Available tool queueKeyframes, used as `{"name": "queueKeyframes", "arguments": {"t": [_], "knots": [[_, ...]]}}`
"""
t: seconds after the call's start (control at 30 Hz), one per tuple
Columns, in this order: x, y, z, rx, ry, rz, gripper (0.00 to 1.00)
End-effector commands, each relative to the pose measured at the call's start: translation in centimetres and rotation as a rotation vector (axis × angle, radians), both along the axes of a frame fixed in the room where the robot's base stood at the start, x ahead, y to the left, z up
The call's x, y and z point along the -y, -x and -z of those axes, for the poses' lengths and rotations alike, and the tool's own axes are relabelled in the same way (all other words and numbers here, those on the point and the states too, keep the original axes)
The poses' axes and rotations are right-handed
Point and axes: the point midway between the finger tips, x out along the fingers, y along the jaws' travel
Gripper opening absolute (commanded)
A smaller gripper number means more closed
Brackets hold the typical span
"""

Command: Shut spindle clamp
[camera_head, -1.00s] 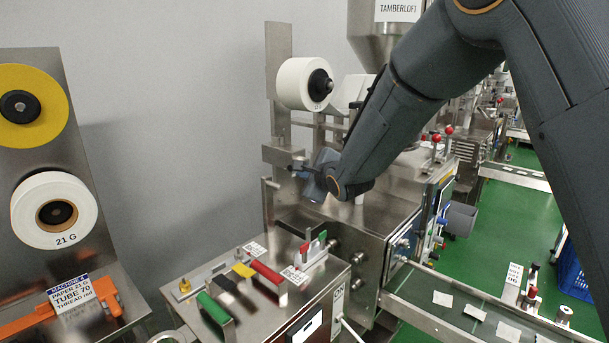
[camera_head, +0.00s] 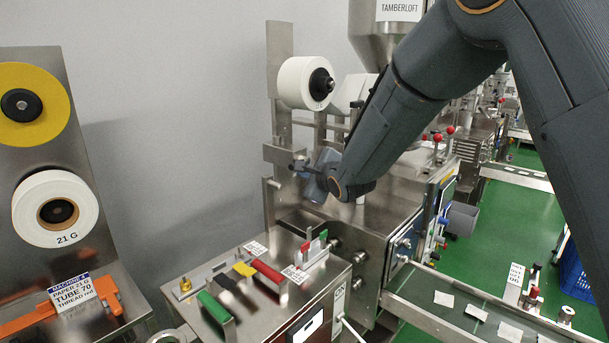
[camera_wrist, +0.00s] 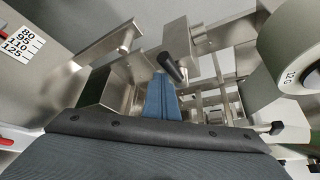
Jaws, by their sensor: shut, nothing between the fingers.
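My gripper (camera_head: 306,175) is shut and empty at the packing machine, below a white paper roll (camera_head: 302,82) on a black spindle hub (camera_head: 320,84). In the wrist view its blue fingers (camera_wrist: 160,98) point at a metal block (camera_wrist: 178,42) with a black lever handle (camera_wrist: 172,68). The handle slants down close to the fingertips; I cannot tell whether they touch. This handle looks like the spindle clamp, and whether it is open or shut is unclear. The roll, marked 12 G (camera_wrist: 285,60), is at the right of the wrist view.
A metal bracket arm (camera_wrist: 100,42) and a scale plate (camera_wrist: 20,42) stand left of the fingers. In the head view, a bench (camera_head: 245,325) with coloured handles is below, a 21 G roll (camera_head: 30,215) is at left, and a conveyor (camera_head: 420,295) is at right.

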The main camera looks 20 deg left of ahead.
Motion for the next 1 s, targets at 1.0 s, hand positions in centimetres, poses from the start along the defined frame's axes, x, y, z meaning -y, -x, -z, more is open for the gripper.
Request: {"name": "queueKeyframes", "arguments": {"t": [1.0], "knots": [[11.6,3.6,0.0,0.008,0.128,0.024,0.00]]}}
